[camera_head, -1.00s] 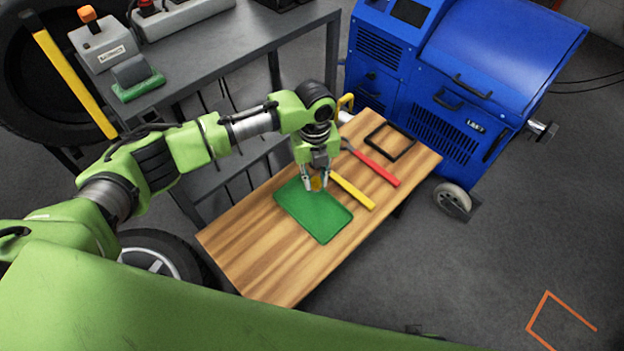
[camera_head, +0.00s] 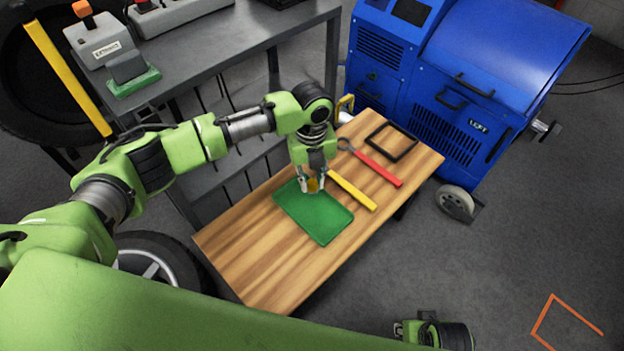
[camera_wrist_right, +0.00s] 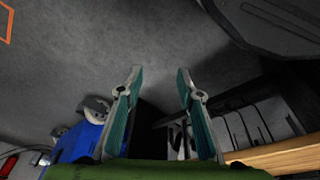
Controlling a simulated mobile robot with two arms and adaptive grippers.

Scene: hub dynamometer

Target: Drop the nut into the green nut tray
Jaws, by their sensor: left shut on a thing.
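The green nut tray (camera_head: 318,222) lies flat on the wooden bench top. My left gripper (camera_head: 313,188) points down over the tray's far edge and is shut on a small brass-coloured nut (camera_head: 313,184). The fingers partly cover the nut, and I cannot tell the exact height of it above the tray. The tray's visible surface is empty. My right gripper (camera_wrist_right: 158,72) is open and empty in the right wrist view, with bare floor beyond its fingertips. Part of my right arm shows at the bottom of the head view.
A yellow-handled tool (camera_head: 352,190) lies right beside the tray. A red-handled wrench (camera_head: 378,167) and a black square frame (camera_head: 392,141) lie farther right on the wooden bench (camera_head: 258,250). A blue machine (camera_head: 450,85) stands behind. The bench's near left end is clear.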

